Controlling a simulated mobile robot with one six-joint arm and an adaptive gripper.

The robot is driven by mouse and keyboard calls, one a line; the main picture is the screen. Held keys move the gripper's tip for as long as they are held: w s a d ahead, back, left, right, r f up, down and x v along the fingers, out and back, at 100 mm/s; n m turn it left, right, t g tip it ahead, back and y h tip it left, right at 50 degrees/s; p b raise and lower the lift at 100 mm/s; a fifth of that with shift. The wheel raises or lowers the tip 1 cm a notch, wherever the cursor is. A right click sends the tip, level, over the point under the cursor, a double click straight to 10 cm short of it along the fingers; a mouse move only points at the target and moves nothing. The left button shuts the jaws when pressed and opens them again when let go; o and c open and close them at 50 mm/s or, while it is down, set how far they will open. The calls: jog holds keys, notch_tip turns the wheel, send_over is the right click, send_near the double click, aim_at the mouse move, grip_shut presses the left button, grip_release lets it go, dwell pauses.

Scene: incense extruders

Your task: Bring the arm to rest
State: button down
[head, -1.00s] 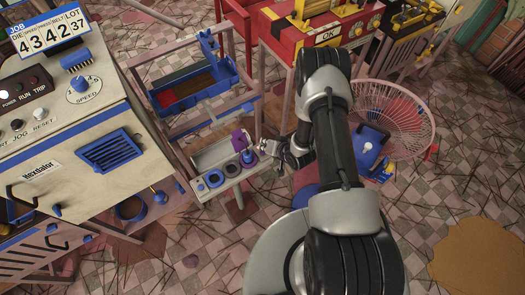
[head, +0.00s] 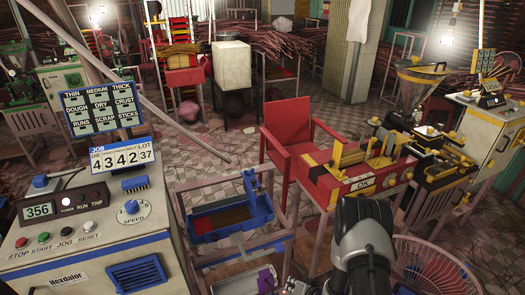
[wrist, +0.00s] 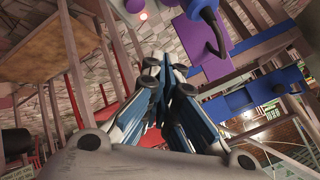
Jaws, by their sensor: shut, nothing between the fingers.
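My arm (head: 366,245) rises from the bottom edge of the head view, right of centre, in front of the red bench with the OK label. My gripper shows in the wrist view (wrist: 168,88) with its blue-and-white fingers together and nothing between them. In the head view only a sliver of the wrist area reaches the bottom edge, so the fingers are not clear there. A purple block (wrist: 206,50) with a dark curved handle-like part lies beyond the fingertips in the wrist view, apart from them.
The control cabinet (head: 95,262) with a 356 display stands at left. A blue tray (head: 228,219) sits on a pinkish frame. The red bench (head: 345,186), a red chair (head: 292,135) and a wire fan cage (head: 425,268) are near my arm. Tiled floor behind is partly open.

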jog(key=w+d+r+n+g+h, duration=0.1)
jog(key=d+r+h, duration=0.15)
jog(key=r, duration=1.35)
jog(key=d+r+n+h, duration=0.1)
jog(key=d+r+h, duration=0.15)
jog(key=r, duration=1.35)
jog(key=s+a+r+g, duration=0.1)
jog(key=s+a+r, duration=0.1)
jog(key=s+r, duration=0.9)
jog(key=s+a+r+n+g, duration=0.1)
jog(key=s+a+r, duration=0.1)
jog(key=s, duration=0.7)
jog(key=s+a+r+n+y, duration=0.1)
jog(key=s+a+r, duration=0.1)
jog(key=s, duration=0.7)
jog(key=shift+r+g, duration=0.4)
jog(key=shift+r, duration=0.1)
